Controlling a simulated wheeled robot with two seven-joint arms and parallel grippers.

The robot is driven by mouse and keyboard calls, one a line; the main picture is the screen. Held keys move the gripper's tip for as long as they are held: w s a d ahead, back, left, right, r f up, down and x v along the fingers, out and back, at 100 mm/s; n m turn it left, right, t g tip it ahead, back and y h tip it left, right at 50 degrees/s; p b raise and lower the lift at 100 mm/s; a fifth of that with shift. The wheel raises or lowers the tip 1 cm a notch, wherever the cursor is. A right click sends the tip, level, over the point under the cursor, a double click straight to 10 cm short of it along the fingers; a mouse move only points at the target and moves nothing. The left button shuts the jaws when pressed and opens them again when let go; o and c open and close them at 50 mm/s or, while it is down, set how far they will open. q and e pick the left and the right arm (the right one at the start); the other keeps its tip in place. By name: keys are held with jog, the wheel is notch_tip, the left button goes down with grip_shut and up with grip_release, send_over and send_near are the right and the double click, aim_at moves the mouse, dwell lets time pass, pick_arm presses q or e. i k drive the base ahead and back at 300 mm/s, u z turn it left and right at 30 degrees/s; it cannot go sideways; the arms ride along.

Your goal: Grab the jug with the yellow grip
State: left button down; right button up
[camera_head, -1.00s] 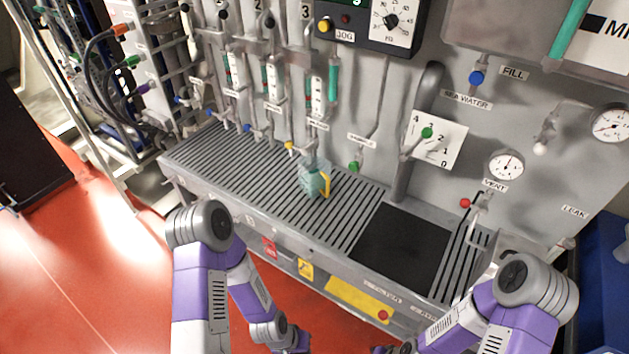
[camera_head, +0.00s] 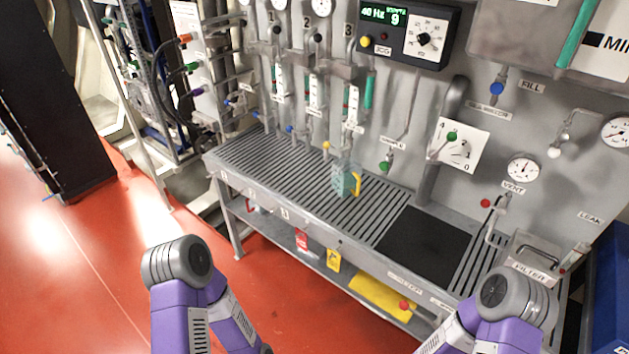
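The jug (camera_head: 343,181) is a small teal, see-through vessel with a yellow grip (camera_head: 356,184) on its right side. It stands upright on the slatted grey bench top, below the yellow-handled tap. My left arm (camera_head: 185,290) comes in at the bottom left and my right arm (camera_head: 500,310) at the bottom right. Both are well in front of the bench and apart from the jug. Both grippers are below the picture's edge, so I cannot see them.
The slatted bench (camera_head: 270,165) runs along the wall panel, with a black mat (camera_head: 425,243) to the right of the jug. Taps and tubes hang close behind the jug. A lower shelf holds a yellow item (camera_head: 382,297). Red floor (camera_head: 110,250) is free at left.

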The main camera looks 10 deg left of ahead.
aim_at(346, 175)
jog(key=u, duration=1.6)
jog(key=i, duration=1.3)
jog(key=z, duration=1.45)
